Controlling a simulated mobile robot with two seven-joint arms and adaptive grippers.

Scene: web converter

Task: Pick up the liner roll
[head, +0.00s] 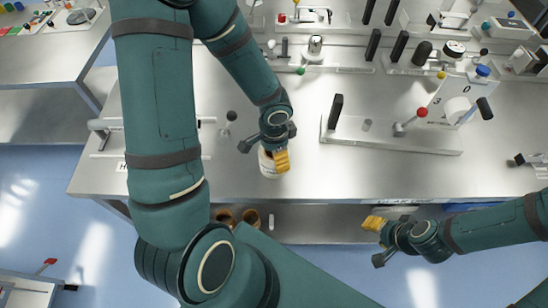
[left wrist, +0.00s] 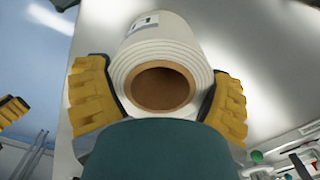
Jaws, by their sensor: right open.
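The liner roll, a white roll with a brown hollow core, shows in the head view (head: 268,165) near the front edge of the steel table. In the left wrist view it (left wrist: 165,42) lies between the yellow fingers, its open core end facing the camera. My left gripper (left wrist: 160,98) has one finger against each side of the roll. In the head view this gripper (head: 279,160) partly covers the roll, and whether its base touches the table is hidden. My right gripper (head: 378,225) is open and empty, in front of the table's front edge, to the right.
The steel table (head: 185,180) is bare around the roll. A raised plate with a black post (head: 336,110) and a red-knobbed lever (head: 421,112) stand to the right. Brown-cored round things (head: 250,217) lie below the table edge. Several machine parts line the back.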

